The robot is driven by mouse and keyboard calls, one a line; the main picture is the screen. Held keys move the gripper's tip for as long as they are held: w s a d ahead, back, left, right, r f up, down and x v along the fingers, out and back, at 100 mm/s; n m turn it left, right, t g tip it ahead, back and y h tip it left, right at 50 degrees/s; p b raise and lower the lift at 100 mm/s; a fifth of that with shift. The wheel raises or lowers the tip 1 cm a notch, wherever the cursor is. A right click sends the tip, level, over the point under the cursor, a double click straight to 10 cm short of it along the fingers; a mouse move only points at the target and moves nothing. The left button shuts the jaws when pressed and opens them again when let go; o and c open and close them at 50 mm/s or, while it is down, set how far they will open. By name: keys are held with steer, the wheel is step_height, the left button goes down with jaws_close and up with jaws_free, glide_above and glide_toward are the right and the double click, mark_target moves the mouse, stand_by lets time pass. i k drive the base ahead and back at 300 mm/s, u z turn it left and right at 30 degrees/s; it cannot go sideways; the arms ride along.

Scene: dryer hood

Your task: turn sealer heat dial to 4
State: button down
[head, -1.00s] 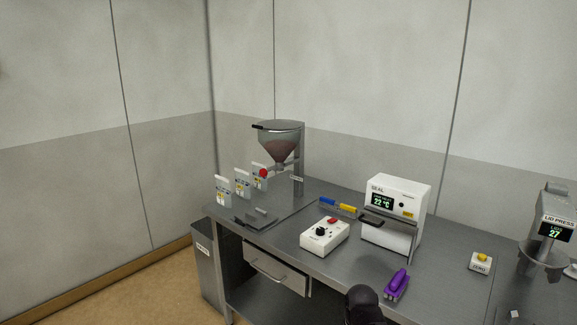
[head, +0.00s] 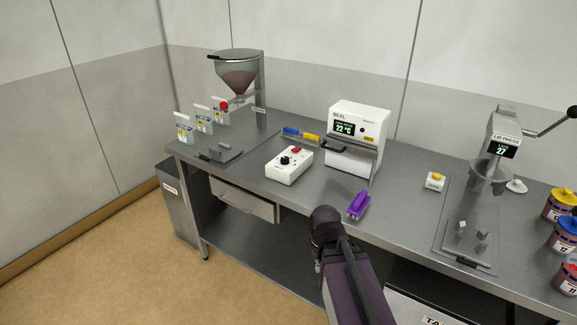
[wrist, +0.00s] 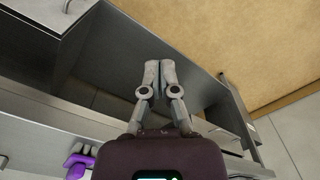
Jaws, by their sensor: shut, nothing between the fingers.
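The sealer (head: 354,145) is a white box marked SEAL on the bench, with a display reading 22 °C and a dark bar across its front. A white control box (head: 290,166) stands to its left, with a black dial (head: 285,160) and a red button on top. The dial's setting is too small to read. My gripper (wrist: 160,68) is shut and empty in the wrist view, its fingertips together in front of the bench, apart from the dial. In the head view my arm rises at bottom centre and its fingers cannot be made out.
A purple tool (head: 358,205) lies near the bench's front edge, between my arm and the sealer. A blue-and-yellow tool (head: 301,134) lies behind the control box. A hopper (head: 238,75) stands at the back left, a lid press (head: 500,140) at the right. A drawer (head: 242,200) is below.

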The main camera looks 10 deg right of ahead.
mark_target(284, 160)
steer(key=k, duration=1.35)
steer(key=z, duration=0.55)
steer(key=i, duration=1.65)
steer(key=u, duration=0.45)
